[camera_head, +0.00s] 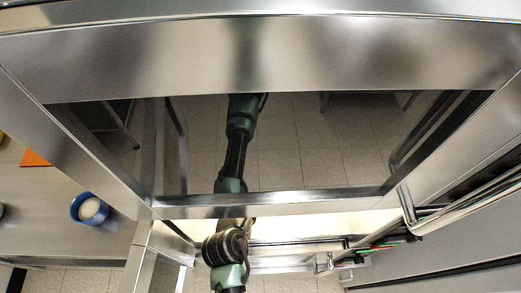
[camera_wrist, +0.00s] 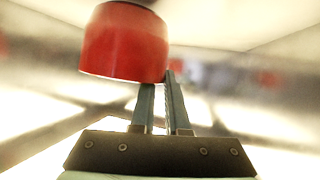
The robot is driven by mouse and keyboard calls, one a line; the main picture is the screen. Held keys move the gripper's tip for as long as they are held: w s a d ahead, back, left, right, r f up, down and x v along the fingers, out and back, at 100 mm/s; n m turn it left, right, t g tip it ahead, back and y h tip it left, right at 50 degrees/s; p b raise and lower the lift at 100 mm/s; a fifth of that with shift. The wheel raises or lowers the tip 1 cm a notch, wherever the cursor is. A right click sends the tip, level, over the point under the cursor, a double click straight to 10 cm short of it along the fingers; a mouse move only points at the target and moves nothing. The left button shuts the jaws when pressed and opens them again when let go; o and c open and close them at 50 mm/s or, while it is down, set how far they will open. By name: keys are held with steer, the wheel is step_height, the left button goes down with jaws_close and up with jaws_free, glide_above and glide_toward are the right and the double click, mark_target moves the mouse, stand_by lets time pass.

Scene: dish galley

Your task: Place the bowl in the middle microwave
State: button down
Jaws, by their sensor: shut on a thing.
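My gripper (camera_wrist: 162,84) shows in the wrist view, its two thin fingers close together and shut on the wall of a red bowl (camera_wrist: 122,45). The bowl fills the upper left of that view. Its inside is hidden. It is held in a bright, pale-walled space with blurred surroundings; I cannot tell whether this is inside a microwave. In the head view a large steel-framed panel with dark glass (camera_head: 300,150) fills the middle. I cannot tell whether it belongs to the middle microwave. My gripper and the bowl do not show in the head view.
A counter (camera_head: 40,225) at the left of the head view holds a blue mug (camera_head: 90,209) with pale contents and an orange item (camera_head: 35,157). A long metal handle (camera_head: 465,205) runs along the right. The steel frame lies close around my arm.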

steer(key=w, duration=0.1)
steer(key=w+d+p, duration=0.1)
steer(key=w, duration=0.1)
steer(key=shift+w+d+r, duration=0.1)
steer(key=shift+w, duration=0.2)
steer(key=shift+s+f, duration=0.1)
steer(key=shift+f, duration=0.7)
steer(key=c, duration=0.9)
jaws_free()
steer(key=shift+s+f, duration=0.1)
steer(key=shift+s, duration=0.15)
steer(key=b+v, duration=0.2)
steer(key=v, duration=1)
